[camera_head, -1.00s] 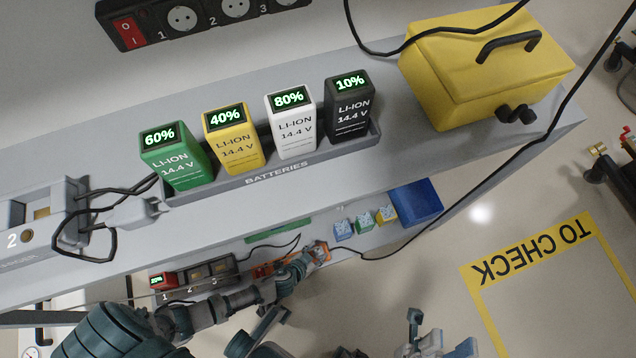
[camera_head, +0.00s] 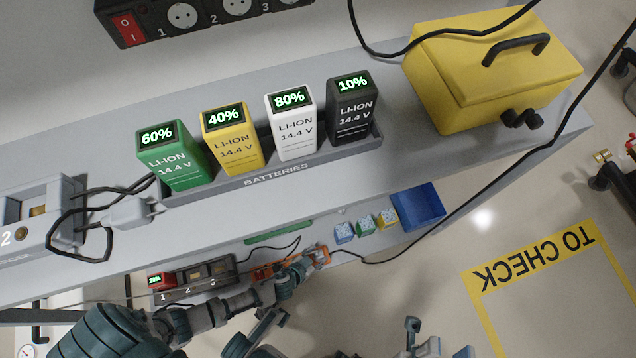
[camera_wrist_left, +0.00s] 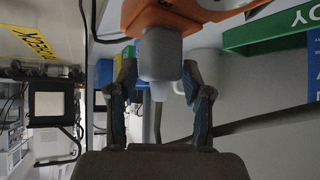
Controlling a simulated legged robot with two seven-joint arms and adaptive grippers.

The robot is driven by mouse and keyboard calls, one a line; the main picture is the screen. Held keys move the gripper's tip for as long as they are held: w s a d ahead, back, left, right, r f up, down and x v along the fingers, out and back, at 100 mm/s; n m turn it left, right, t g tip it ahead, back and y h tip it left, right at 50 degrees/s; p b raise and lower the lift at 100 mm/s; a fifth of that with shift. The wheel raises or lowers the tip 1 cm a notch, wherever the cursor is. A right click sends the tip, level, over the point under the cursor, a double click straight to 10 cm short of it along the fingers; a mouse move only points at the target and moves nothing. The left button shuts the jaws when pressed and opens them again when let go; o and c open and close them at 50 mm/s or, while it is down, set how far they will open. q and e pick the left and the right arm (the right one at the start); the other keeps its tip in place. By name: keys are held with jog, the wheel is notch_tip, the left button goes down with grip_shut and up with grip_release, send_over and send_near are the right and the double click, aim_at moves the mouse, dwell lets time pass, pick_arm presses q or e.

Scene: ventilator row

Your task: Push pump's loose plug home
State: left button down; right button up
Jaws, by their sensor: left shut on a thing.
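The orange pump (camera_head: 262,271) sits on the lower shelf, partly hidden by my left arm. My left gripper (camera_head: 312,257) is at the pump's right end. In the left wrist view, a grey rounded plug (camera_wrist_left: 160,55) lies between the fingertips of my left gripper (camera_wrist_left: 160,78), which is shut on it. The plug is against or very close to the orange body (camera_wrist_left: 165,14); I cannot tell how far in it sits. A black cable leads right from beside the gripper. My right gripper (camera_head: 440,338) is low at the bottom edge, its fingers apart and empty.
Above is a shelf with a battery rack (camera_head: 275,176) and a yellow box (camera_head: 490,75). On the lower shelf are a charger block (camera_head: 195,279), small coloured blocks (camera_head: 365,222) and a blue bin (camera_head: 430,222). Open floor with a "TO CHECK" marking (camera_head: 535,255) lies right.

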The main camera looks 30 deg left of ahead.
pick_arm(q)
jog(key=shift+c, duration=2)
grip_release()
jog(key=shift+f, duration=0.1)
jog(key=v, duration=1.2)
